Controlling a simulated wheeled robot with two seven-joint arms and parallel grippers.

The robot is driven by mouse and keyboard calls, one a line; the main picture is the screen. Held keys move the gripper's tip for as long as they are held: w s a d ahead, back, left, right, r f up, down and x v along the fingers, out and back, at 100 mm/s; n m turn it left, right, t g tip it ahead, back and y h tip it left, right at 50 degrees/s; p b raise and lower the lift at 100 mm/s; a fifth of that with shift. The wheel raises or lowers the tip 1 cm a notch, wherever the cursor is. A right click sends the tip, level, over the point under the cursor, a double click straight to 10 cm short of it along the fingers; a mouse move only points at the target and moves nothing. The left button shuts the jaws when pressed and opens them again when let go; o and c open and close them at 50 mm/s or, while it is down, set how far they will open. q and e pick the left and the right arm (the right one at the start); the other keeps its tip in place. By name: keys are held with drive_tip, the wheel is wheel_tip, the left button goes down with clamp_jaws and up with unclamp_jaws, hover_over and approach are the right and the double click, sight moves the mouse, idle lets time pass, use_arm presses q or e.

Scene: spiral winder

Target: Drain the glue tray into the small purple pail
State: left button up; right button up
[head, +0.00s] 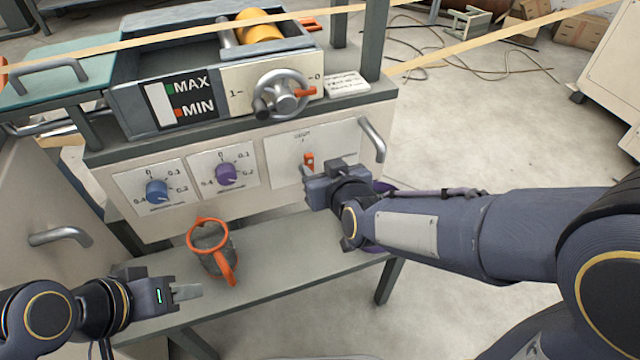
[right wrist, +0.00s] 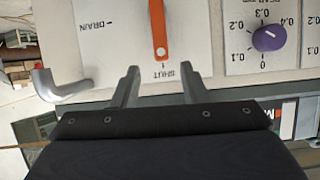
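The glue tray (head: 120,106) sits atop the machine, with a MAX/MIN level window on its front. The orange drain lever (head: 309,160) is on the panel below; in the right wrist view the lever (right wrist: 159,30) points at the SHUT mark.
A grey pail with orange rim and handle (head: 228,240) stands on the shelf (head: 290,262). Blue (head: 157,191) and purple (head: 226,174) knobs, a handwheel (head: 283,94) and a bar handle (head: 373,140) project from the machine.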

sight(310, 160)
drive_tip(key=shift+t, duration=0.3)
drive_tip(key=b+x, duration=0.4)
drive_tip(key=x, duration=0.3)
drive_tip(key=shift+a+f, duration=0.15)
drive_tip(key=shift+f, duration=0.05)
drive_tip(key=shift+w+a, duration=0.15)
drive_tip(key=shift+w, duration=0.25)
drive_tip(key=shift+c, duration=0.3)
clamp_jaws()
